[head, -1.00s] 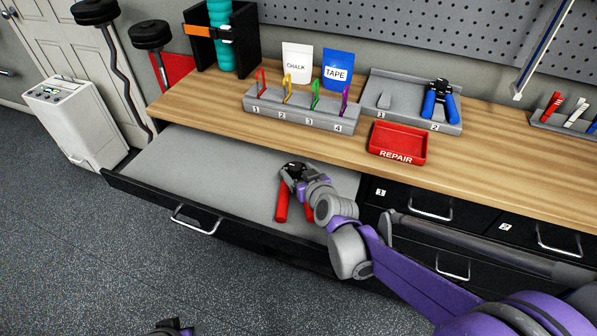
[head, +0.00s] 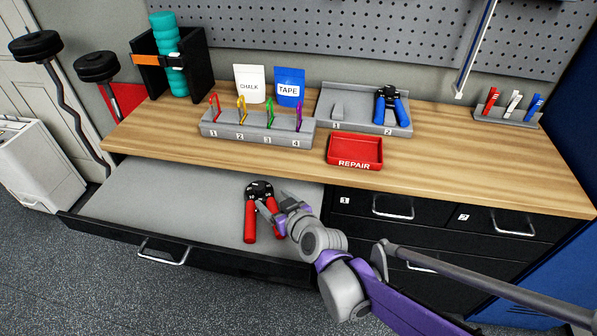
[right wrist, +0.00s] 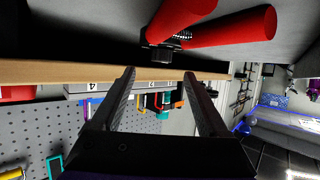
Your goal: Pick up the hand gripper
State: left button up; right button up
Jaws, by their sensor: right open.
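The hand gripper (head: 250,222) has two red handles and a black head. It lies on the grey bottom of the open drawer, handles towards the drawer front. My right gripper (head: 272,200) is open and overlaps its right handle in the head view. In the right wrist view the hand gripper's red handles (right wrist: 225,27) lie at the top, beyond the tips of my open right gripper (right wrist: 160,76) and not between them. I cannot tell whether they touch. A second hand gripper (head: 402,110) with blue handles rests in slot 2 of a grey holder (head: 352,123). My left gripper is out of view.
The open drawer (head: 140,205) has a raised front with a handle. The wooden bench top (head: 450,160) overhangs behind it, holding a red REPAIR tray (head: 355,152), a numbered clip rack (head: 262,138) and marker stand (head: 510,120). The drawer's left side is bare.

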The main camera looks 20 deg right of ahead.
aim_at(383, 101)
jog(key=z, duration=1.45)
